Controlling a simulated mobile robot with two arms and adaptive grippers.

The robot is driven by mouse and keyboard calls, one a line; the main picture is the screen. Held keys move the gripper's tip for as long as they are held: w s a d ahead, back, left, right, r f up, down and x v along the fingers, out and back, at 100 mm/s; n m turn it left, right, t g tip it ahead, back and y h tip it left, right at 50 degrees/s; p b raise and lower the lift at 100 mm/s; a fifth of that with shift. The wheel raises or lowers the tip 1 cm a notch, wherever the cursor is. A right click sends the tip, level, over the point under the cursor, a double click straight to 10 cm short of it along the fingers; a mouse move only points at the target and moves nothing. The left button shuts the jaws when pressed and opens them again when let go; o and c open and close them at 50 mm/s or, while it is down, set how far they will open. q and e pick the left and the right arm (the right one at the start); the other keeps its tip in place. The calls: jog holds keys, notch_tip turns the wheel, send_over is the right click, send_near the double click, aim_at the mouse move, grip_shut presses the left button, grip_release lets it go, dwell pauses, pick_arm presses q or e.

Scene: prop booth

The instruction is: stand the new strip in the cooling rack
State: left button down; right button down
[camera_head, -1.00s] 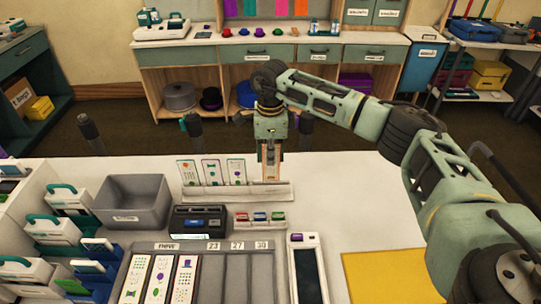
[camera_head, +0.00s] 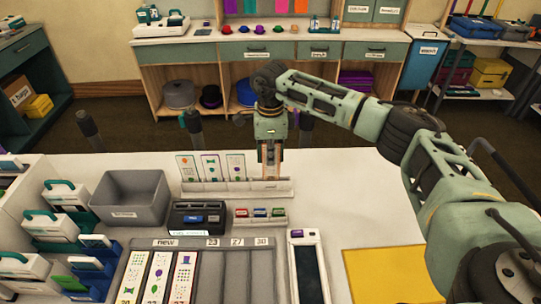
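The cooling rack (camera_head: 215,189) is a long white holder across the middle of the table. Several white printed strips (camera_head: 209,167) stand upright in its left part. My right gripper (camera_head: 270,160) points down over the rack's right end. It is shut on a narrow pale strip (camera_head: 270,169), which is upright with its lower end at the rack. The fingers partly cover this strip, and I cannot tell whether it is seated in a slot. My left gripper is not in view.
In front of the rack are a black device (camera_head: 197,218), a small holder with coloured blocks (camera_head: 260,221) and a grey tray (camera_head: 208,272) marked "new" with several strips. A grey bin (camera_head: 130,206) is at left. A yellow mat (camera_head: 392,275) lies at right, with clear table behind it.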

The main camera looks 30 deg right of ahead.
jog(key=shift+f+b, duration=1.05)
jog(key=shift+f, duration=0.55)
jog(key=shift+f, duration=0.1)
jog(key=c, duration=1.9)
grip_release()
jog(key=shift+o, duration=0.2)
